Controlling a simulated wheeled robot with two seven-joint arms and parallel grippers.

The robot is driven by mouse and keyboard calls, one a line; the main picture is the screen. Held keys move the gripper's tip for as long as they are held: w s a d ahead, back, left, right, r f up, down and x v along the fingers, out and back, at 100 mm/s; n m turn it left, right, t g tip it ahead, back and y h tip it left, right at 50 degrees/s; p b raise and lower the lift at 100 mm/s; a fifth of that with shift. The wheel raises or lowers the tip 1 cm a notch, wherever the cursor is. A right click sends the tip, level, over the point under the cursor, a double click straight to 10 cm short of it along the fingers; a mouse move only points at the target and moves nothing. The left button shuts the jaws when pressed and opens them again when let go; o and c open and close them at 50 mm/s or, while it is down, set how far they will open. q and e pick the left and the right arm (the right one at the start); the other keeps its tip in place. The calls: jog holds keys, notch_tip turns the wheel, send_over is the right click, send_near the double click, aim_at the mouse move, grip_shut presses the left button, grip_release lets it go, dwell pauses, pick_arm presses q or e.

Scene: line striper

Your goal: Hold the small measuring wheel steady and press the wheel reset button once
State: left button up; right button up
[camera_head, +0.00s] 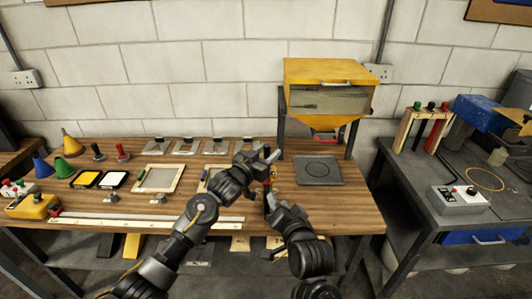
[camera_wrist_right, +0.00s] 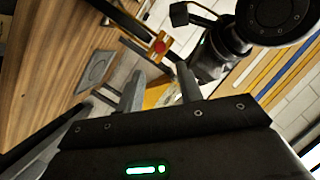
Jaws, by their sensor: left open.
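A small yellow-tan part with a round red button (camera_wrist_right: 160,46), seemingly the measuring wheel's reset button, shows in the right wrist view beyond my right fingertips. In the head view a small yellow and red thing (camera_head: 273,174), apparently the same part, stands between my grippers over the table's right half; the wheel itself cannot be made out. My left gripper (camera_head: 271,168) is open, right beside this part; whether it touches it is hidden. My right gripper (camera_head: 271,201) is just nearer. In its wrist view the fingers (camera_wrist_right: 160,78) are apart with nothing between them, short of the button.
The wooden table (camera_head: 330,220) holds a dark square plate (camera_head: 319,170) on the right, a framed panel (camera_head: 158,178), funnels and a long white strip (camera_head: 140,221). A yellow hopper (camera_head: 328,72) stands behind. A grey bench (camera_head: 420,185) with a control box (camera_head: 459,198) is at right.

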pick_arm(q)
jog(key=shift+w+d, duration=0.1)
jog(key=shift+w, duration=0.05)
grip_shut()
pick_arm(e)
grip_shut()
dwell(1.8)
